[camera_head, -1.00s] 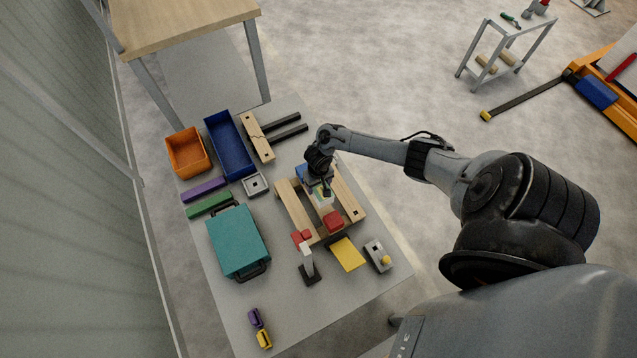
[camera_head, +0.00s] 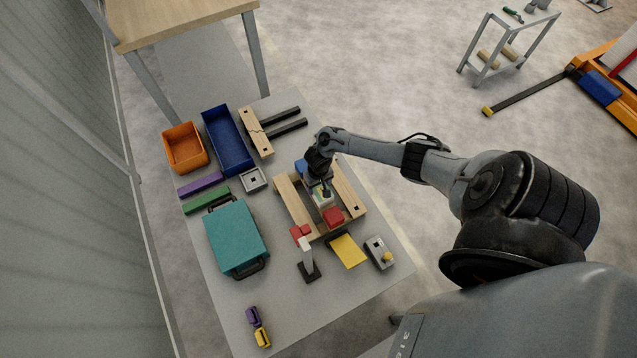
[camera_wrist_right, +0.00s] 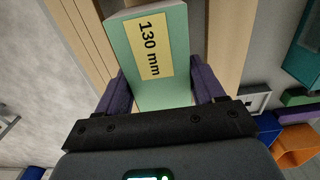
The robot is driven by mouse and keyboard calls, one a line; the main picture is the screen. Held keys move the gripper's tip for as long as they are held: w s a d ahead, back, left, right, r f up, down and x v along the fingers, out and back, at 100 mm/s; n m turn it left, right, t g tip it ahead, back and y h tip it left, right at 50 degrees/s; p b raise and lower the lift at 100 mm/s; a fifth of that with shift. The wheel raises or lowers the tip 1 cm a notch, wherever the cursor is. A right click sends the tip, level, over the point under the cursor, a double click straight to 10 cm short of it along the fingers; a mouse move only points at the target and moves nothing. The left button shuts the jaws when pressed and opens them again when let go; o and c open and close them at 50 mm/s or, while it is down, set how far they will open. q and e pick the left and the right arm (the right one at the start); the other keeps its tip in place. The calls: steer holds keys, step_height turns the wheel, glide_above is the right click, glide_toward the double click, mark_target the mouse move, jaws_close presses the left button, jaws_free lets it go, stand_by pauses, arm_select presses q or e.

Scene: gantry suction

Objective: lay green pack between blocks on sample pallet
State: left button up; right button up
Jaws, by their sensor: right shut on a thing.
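My right gripper (camera_head: 320,188) is shut on the green pack (camera_wrist_right: 165,92), which has a yellow label reading "130 mm". In the right wrist view the pack sits between the two purple fingers. In the head view the pack (camera_head: 322,199) is mostly under the gripper, above or in the sample pallet (camera_head: 291,209), a frame of wooden boards. A blue block (camera_head: 301,167) is at the pallet's far end and a red block (camera_head: 334,217) at its near end. The pack is between them; I cannot tell whether it touches the pallet. My left gripper is not in view.
A teal case (camera_head: 236,237), an orange bin (camera_head: 184,147) and a blue bin (camera_head: 227,140) are left of the pallet. A stand with a red top (camera_head: 307,258), a yellow plate (camera_head: 348,250) and a grey button box (camera_head: 379,252) are near its front.

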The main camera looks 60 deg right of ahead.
stand_by(0.3)
steer(key=shift+r+p, duration=0.1)
steer(key=shift+p, duration=0.25)
stand_by(0.4)
steer(key=shift+p, duration=0.35)
stand_by(0.4)
stand_by(0.5)
steer(key=shift+p, duration=0.35)
steer(key=shift+f, duration=0.2)
stand_by(0.3)
steer(key=shift+f+b, duration=0.75)
steer(key=shift+f, duration=0.15)
